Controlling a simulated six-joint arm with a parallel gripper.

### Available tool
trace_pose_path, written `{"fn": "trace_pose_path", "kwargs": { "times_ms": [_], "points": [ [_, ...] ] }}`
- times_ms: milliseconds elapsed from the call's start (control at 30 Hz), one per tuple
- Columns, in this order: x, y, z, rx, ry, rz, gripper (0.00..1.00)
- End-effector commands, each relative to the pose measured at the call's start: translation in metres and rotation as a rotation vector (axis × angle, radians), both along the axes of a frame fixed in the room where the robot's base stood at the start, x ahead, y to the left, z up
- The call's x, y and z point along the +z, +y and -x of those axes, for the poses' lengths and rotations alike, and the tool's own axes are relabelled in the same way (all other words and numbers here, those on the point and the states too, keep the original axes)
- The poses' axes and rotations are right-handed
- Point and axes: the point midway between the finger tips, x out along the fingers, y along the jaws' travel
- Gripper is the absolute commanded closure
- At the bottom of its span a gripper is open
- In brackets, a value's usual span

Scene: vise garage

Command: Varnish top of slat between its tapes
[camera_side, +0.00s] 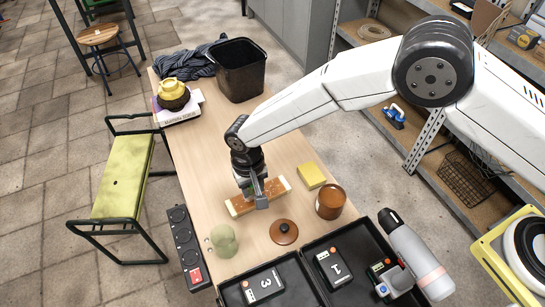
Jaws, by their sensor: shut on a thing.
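The slat (277,187) lies on the wooden table, slanting up to the right. Its top is reddish brown in the middle, with paler parts towards the ends; I cannot make out the tape edges clearly. My gripper (255,186) points down over the slat's middle and is shut on a small grey tool (262,201), whose lower end is at the slat. It may be a brush, and I cannot tell whether it touches the top. A brown jar (330,204), seemingly the varnish, stands open to the right. Its round brown lid (284,232) lies apart on the table.
A yellow sponge (311,176) lies right of the slat. A pale green rounded object (223,242) and a power strip (184,243) are front left. Black trays (330,238) with numbered boxes fill the front. A black bin (238,70) and dark cloth (188,63) are at the back.

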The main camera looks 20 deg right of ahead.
Motion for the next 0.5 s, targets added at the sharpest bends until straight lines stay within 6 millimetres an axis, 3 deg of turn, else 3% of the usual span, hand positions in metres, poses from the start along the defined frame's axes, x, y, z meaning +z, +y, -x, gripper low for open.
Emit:
{"fn": "trace_pose_path", "kwargs": {
  "times_ms": [500],
  "points": [
    [0.000,-0.048,-0.004,-0.002,0.001,0.001,1.00]
  ]
}}
